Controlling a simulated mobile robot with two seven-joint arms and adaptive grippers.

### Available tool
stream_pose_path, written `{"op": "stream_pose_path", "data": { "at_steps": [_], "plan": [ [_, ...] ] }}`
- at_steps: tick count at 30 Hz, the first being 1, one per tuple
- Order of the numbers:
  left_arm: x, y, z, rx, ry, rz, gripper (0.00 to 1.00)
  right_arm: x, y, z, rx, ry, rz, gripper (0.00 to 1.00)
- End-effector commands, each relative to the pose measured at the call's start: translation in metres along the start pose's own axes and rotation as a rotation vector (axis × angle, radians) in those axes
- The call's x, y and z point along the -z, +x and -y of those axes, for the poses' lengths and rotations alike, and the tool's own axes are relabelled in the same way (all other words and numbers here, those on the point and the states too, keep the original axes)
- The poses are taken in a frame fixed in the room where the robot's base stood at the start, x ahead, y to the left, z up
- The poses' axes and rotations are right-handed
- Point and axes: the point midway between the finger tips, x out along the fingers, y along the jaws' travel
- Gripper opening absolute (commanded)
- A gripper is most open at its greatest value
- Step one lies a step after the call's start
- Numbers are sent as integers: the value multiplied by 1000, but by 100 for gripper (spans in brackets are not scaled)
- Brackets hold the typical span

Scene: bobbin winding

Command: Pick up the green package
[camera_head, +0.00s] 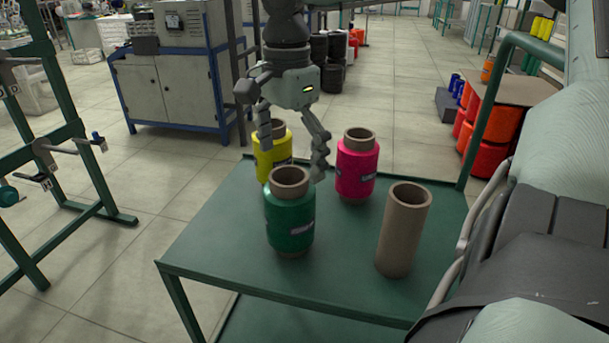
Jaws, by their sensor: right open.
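The green package (290,222) is a spool of green yarn on a brown tube, standing upright at the front left of the green cart top (345,262). My right gripper (292,162) hangs down from the top of the picture with its two fingers spread. It is open and holds nothing. In the picture, its fingers are above and behind the green package's tube top, one towards each side. I cannot tell whether they touch it. The left finger passes in front of the yellow package (265,165). My left gripper is not in view.
A pink package (356,170) stands behind and right of the green one. A bare brown tube (404,230) stands at the front right. A green post (488,115) rises from the cart's right side. The front left of the cart top is clear.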

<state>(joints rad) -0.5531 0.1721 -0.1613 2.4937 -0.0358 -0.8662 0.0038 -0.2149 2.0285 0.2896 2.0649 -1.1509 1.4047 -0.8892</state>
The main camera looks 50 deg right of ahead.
Motion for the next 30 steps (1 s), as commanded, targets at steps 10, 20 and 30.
{"op": "stream_pose_path", "data": {
  "at_steps": [10,20,30],
  "plan": [
    [14,1,-7,-16,-3,-74,0,0,38,1,-4,0,-1,100],
    [31,-1,-16,-34,-7,-149,0,1,77,4,-2,0,-1,100],
    [32,-1,-16,-36,-9,-153,0,1,77,4,-1,0,-1,86]
  ]
}}
